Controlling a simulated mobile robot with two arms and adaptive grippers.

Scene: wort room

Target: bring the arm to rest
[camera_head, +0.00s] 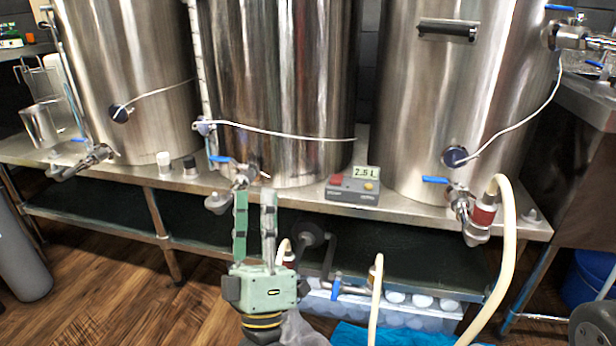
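My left gripper (255,198) is at the lower middle of the head view, its green body low and its two fingers pointing up and away from me. The fingers stand apart with a clear gap, and nothing shows between them. The fingertips overlap the front edge of the steel bench in the picture, just below and right of the middle kettle's valve (240,175). I cannot tell whether they touch the valve. That valve has a blue lever (222,160). My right gripper is not in view.
Three steel kettles (275,80) stand on the bench (300,205). A control box (352,190) reading about 2.5 L sits between the middle and right kettles. A cream hose (508,250) hangs from the right valve. A pump and a clear bin (420,312) are below.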

